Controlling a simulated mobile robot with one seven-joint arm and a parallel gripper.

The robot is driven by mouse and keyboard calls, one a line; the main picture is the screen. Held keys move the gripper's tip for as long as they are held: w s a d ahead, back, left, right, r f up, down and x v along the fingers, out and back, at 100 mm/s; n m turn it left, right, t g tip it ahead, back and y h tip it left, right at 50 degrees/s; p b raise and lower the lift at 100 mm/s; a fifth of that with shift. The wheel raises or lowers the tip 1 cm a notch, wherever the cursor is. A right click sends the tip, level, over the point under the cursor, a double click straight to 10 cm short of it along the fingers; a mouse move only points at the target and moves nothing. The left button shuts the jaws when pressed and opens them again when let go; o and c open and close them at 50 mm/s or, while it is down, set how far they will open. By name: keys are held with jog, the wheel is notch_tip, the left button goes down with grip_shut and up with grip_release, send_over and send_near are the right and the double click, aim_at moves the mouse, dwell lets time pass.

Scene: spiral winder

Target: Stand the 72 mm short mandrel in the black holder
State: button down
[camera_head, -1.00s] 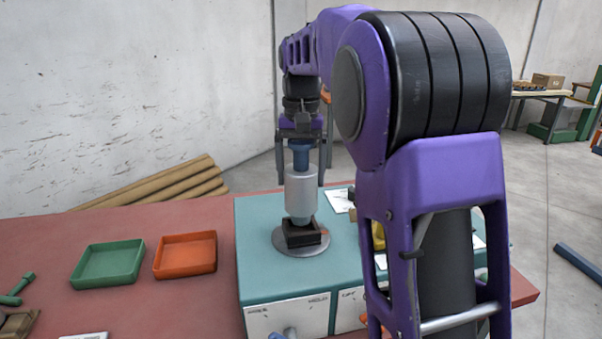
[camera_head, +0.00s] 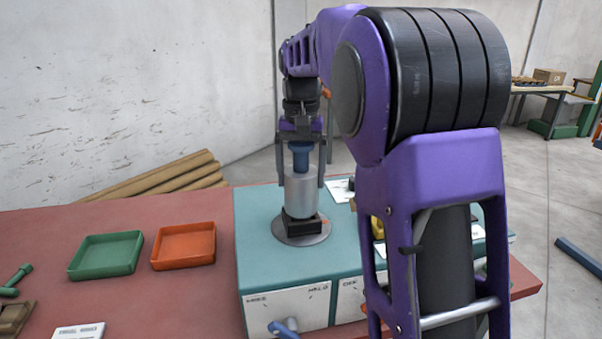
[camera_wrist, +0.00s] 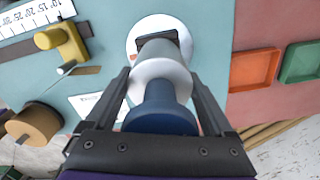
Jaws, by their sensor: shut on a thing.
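The mandrel (camera_head: 301,192) is a pale silver cylinder with a blue upper part (camera_head: 301,154), upright in the head view. My gripper (camera_head: 301,178) is shut on it, with one finger on each side. The black holder (camera_head: 303,229) is a small dark block on a round grey plate (camera_head: 281,232). The mandrel's lower end meets the holder's top in the head view; how deep it sits I cannot tell. In the wrist view, the mandrel (camera_wrist: 160,82) points toward the holder (camera_wrist: 182,45), which it partly covers.
The plate lies on a teal cabinet (camera_head: 256,262) with labelled drawers. Green (camera_head: 78,273) and orange (camera_head: 165,264) trays lie to the left on the red table (camera_head: 150,302). The wrist view shows a yellow tool (camera_wrist: 68,42) and a ruler (camera_wrist: 30,16). My arm hides the cabinet's right side.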

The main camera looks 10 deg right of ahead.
dwell(0.3)
grip_release()
notch_tip(320, 180, up, 18)
jog(key=p, duration=0.5)
jog(key=shift+f, duration=0.25)
